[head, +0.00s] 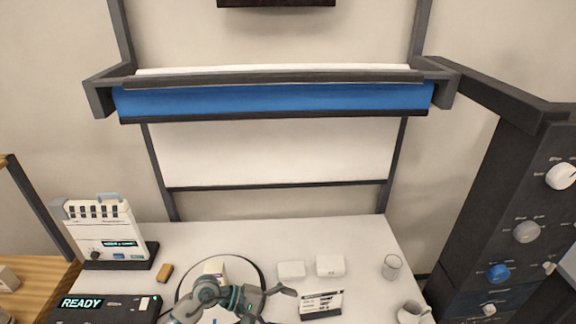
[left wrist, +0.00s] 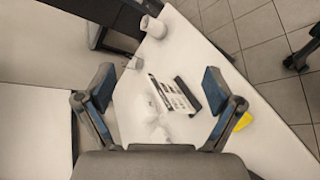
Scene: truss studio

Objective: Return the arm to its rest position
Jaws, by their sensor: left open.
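My left arm reaches in at the bottom middle of the head view. Its gripper (head: 270,299) is above the white table (head: 350,235), over the right edge of a round black-rimmed mat (head: 262,277). In the left wrist view the two fingers of the left gripper (left wrist: 158,80) stand wide apart with nothing between them. Beyond them lie a label stand (left wrist: 175,95), a glass (left wrist: 135,62) and a white mug (left wrist: 153,27). My right gripper is in neither view.
The glass (head: 392,267) and mug (head: 410,313) are at the right. A knob panel (head: 525,232) stands far right.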

